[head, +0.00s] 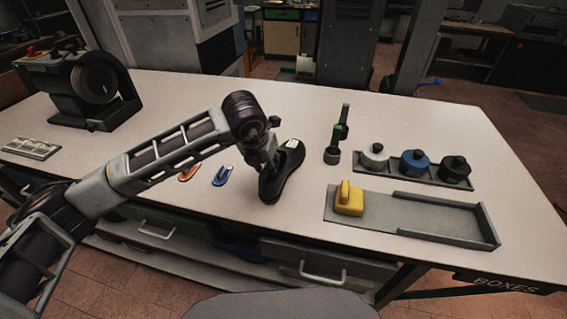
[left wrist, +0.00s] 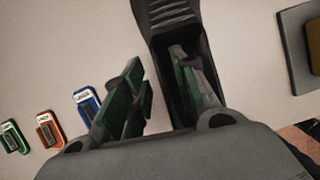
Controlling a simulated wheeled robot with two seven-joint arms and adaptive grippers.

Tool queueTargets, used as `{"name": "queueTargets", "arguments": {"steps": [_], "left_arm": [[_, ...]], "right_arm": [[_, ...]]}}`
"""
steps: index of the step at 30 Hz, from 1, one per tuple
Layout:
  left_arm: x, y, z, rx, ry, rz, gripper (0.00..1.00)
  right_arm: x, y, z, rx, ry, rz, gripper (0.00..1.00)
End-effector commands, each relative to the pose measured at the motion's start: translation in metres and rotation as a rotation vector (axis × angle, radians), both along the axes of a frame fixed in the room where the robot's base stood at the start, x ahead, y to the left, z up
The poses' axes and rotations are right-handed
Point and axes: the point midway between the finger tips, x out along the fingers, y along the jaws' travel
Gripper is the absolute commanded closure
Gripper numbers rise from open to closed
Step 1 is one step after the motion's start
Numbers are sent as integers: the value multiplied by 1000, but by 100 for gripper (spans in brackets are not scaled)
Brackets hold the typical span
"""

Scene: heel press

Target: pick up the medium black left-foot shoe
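A black shoe (head: 287,178) rests on the white table near the middle in the head view. A small white label shows at its far end. My left gripper (head: 266,163) is over the shoe's left side. In the left wrist view the shoe (left wrist: 168,14) has a dark opening facing me. The left gripper (left wrist: 160,78) is open there, its green-padded fingers apart. The right finger reaches over the opening and the left finger is outside the left wall. I cannot tell whether either touches. The shoe's size and foot side cannot be read. My right gripper is out of view.
Blue (head: 222,176) and orange (head: 189,172) tags lie left of the shoe. A grey tray (head: 440,222) with a yellow block (head: 349,198), a rack of lidded jars (head: 415,163) and an upright tool (head: 340,135) stand right. A dark machine (head: 85,92) stands far left.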

Motion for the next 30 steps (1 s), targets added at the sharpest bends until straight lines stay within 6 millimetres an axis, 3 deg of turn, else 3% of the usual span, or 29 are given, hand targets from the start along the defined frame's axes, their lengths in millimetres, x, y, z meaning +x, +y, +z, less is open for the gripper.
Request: {"name": "queueTargets", "arguments": {"steps": [10, 17, 30], "left_arm": [[0, 0, 0, 0, 0, 0, 73], [0, 0, 1, 0, 0, 0, 100], [0, 0, 2, -1, -3, 0, 100]], "right_arm": [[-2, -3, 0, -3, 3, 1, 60], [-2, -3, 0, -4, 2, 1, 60], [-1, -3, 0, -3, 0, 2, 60]]}}
